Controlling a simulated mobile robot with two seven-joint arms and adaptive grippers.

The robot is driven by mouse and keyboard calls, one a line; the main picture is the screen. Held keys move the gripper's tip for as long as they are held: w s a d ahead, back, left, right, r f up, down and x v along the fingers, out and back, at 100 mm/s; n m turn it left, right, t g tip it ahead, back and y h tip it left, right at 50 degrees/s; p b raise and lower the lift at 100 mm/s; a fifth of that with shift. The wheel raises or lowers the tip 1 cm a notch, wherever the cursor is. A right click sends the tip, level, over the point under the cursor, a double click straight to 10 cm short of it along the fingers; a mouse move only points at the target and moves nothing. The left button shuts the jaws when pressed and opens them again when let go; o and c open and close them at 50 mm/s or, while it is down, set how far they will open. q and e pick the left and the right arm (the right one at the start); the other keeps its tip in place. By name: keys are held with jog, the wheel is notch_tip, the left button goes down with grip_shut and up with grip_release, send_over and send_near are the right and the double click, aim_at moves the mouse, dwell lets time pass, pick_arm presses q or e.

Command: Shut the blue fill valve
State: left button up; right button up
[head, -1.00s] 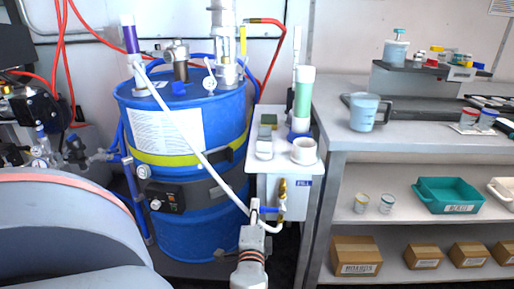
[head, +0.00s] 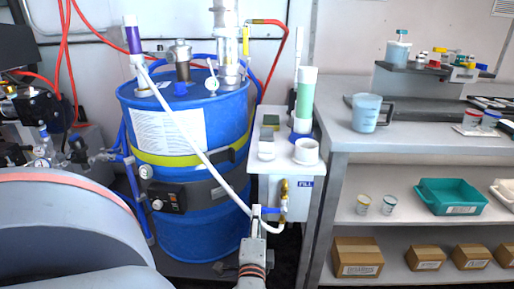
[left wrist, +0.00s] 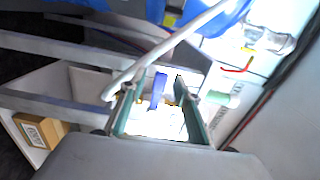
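The blue fill valve handle (head: 271,211) sticks out to the left of a brass valve body (head: 284,190) on the front of the white tank, below the FILL label (head: 306,184). My left gripper (head: 257,214) reaches up from the bottom, close to the handle's left end. In the left wrist view its two fingers (left wrist: 160,108) are spread apart, and the blue handle (left wrist: 158,90) shows between them. I cannot tell whether either finger touches it. My right gripper is in neither view.
A white hose (head: 190,130) runs from the blue drum (head: 176,225) down past my gripper to the valve. The white tank (head: 262,185) stands between the drum and a grey shelf bench (head: 420,145). A rounded grey body (head: 65,225) fills the lower left.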

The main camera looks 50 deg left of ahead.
pick_arm(q)
jog(key=v, duration=0.4)
dwell(0.5)
